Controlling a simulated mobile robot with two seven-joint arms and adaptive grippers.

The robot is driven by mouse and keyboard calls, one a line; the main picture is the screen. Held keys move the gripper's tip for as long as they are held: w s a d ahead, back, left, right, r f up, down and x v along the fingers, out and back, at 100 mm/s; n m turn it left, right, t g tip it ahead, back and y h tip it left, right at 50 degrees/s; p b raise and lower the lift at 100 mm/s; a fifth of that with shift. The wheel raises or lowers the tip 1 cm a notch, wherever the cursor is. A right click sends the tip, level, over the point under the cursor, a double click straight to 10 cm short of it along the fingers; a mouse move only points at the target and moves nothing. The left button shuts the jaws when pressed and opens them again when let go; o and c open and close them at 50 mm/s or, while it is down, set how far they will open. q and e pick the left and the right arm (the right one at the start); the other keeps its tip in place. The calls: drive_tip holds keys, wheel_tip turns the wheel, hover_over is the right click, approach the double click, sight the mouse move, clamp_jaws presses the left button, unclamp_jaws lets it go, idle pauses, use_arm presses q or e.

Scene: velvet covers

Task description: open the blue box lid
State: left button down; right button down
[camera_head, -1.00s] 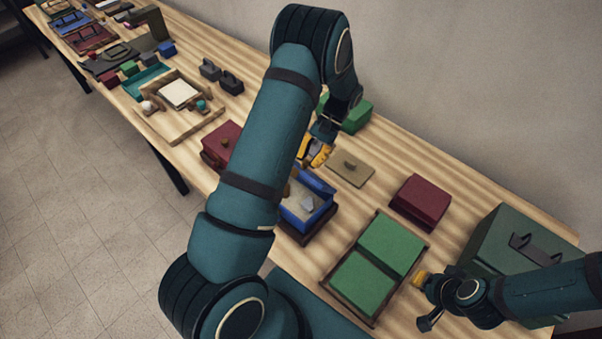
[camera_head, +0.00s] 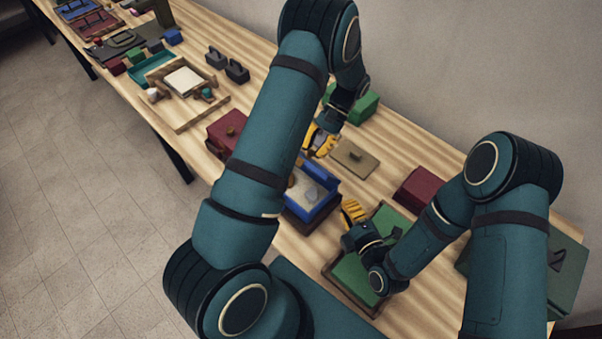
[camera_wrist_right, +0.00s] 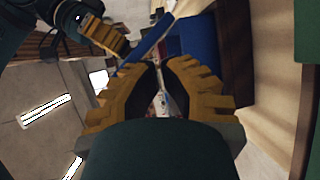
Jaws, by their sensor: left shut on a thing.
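The blue box (camera_head: 306,208) stands open at the near edge of the table, on a dark base. Its blue lid (camera_head: 322,180) is tilted up at the back, and pale contents show inside. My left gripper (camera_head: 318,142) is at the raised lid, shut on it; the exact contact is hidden. Its yellow finger also shows in the right wrist view (camera_wrist_right: 105,36), beside a blue edge.
A green two-panel case (camera_head: 356,270) lies under my right gripper. A tan lidded piece (camera_head: 353,157), a dark red box (camera_head: 419,188) and a green box (camera_head: 364,106) are behind. A red box (camera_head: 228,128) stands left.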

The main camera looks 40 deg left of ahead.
use_arm(q)
drive_tip(key=shift+d+f, duration=0.1)
drive_tip(key=shift+f, duration=0.05)
use_arm(e)
drive_tip(key=a+r+n+g+y, duration=0.2)
drive_tip(key=a+n+y, duration=0.3)
drive_tip(key=a+n, duration=0.4)
drive_tip(key=a+r, duration=0.1)
drive_tip(key=a, duration=0.4)
drive_tip(key=shift+s+a+n+g, duration=0.4)
drive_tip(key=shift+r, duration=0.1)
